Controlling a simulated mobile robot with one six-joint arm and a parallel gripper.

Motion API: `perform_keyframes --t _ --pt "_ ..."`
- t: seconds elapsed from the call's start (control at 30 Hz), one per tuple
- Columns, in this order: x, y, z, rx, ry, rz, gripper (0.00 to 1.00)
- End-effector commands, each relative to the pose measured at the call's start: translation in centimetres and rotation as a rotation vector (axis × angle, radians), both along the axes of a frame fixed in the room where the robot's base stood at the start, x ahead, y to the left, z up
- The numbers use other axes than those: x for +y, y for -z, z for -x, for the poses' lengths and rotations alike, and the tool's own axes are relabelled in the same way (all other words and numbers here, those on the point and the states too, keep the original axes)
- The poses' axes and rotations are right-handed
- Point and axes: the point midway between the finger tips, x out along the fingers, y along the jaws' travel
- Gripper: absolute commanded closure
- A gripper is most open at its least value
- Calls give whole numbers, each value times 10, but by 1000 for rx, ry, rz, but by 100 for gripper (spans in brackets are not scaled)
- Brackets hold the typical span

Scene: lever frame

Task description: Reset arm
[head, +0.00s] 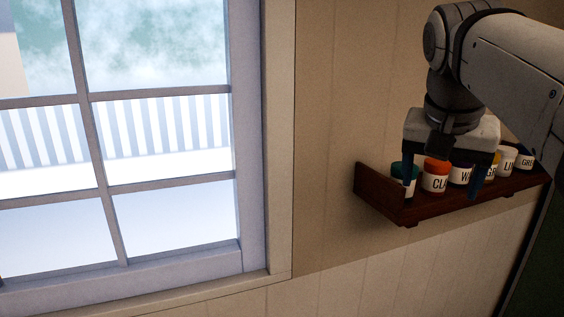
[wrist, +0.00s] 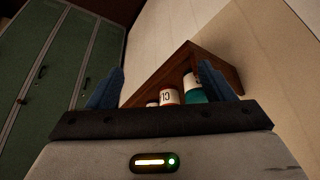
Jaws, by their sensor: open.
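My gripper (head: 443,172) hangs from my arm in front of the wall shelf at the right of the head view. Its two blue fingers are spread apart in the wrist view (wrist: 158,90), with nothing held between them. Behind the gap, in the wrist view, are a red-and-white jar (wrist: 168,97) and a teal-and-white jar (wrist: 193,90). My gripper and arm hide part of the row of jars in the head view. Whether the fingers touch any jar cannot be told.
A dark wooden shelf (head: 385,207) on the panelled wall holds several labelled jars, including a teal-lidded one (head: 404,178) and an orange-lidded one (head: 436,177). A large window (head: 125,186) fills the left. Green cabinets (wrist: 62,62) stand left in the wrist view.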

Motion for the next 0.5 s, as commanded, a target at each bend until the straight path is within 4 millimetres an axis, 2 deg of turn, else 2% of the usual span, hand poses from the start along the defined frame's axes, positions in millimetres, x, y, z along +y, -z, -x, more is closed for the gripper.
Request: perform_keyframes --t 0.23,0.37,0.5 --pt "18 50 3 27 -116 -4 25" --pt "30 85 8 43 -191 -8 25" --pt "48 139 21 64 -301 -14 25"
